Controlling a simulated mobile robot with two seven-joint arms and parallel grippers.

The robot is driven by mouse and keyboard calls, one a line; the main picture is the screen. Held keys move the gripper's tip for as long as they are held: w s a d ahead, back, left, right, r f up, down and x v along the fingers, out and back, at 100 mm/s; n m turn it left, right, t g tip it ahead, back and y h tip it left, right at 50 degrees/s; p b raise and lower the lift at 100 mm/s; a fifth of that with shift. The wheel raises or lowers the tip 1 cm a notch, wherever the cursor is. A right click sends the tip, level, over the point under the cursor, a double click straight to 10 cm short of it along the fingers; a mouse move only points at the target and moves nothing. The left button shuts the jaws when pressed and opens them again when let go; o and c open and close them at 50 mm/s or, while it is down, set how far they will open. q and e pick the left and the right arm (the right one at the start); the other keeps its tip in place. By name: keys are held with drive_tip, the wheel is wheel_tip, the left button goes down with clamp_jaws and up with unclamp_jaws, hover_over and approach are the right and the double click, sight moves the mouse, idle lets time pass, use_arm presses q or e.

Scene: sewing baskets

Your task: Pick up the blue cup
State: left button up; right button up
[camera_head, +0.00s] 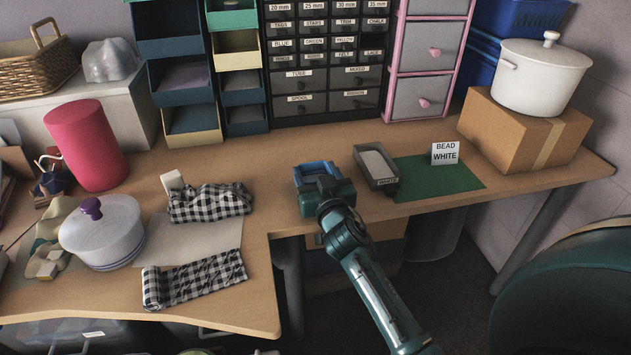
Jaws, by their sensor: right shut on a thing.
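My right gripper (324,189) comes in from the lower right and is over the table, just left of the small grey tray. It is shut on a blue thing (316,167), which I take to be the blue cup. Only its upper blue part shows, because the gripper hides most of it. I cannot tell whether it touches the table. My left gripper is not in view.
A grey tray (377,165) with pale contents and a green mat (437,178) with a "BEAD WHITE" sign (445,153) lie to the right. Checked cloth (208,203) and a lidded pot (102,240) are left. Drawers stand behind. The table's front edge is close.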

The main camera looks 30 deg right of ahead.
drive_tip(key=shift+s+a+r+p, duration=0.15)
drive_tip(key=shift+s+r+p, duration=0.35)
drive_tip(key=shift+s+r, duration=0.25)
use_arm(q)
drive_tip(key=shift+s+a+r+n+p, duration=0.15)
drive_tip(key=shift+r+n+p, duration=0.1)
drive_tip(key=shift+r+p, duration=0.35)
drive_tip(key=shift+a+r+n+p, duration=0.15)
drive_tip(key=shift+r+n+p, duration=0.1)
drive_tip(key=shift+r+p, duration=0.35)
use_arm(e)
drive_tip(key=s+a+r, duration=0.2)
drive_tip(key=s+r, duration=0.4)
drive_tip(key=s, duration=0.6)
drive_tip(key=shift+a+r, duration=0.2)
drive_tip(key=shift+r, duration=0.05)
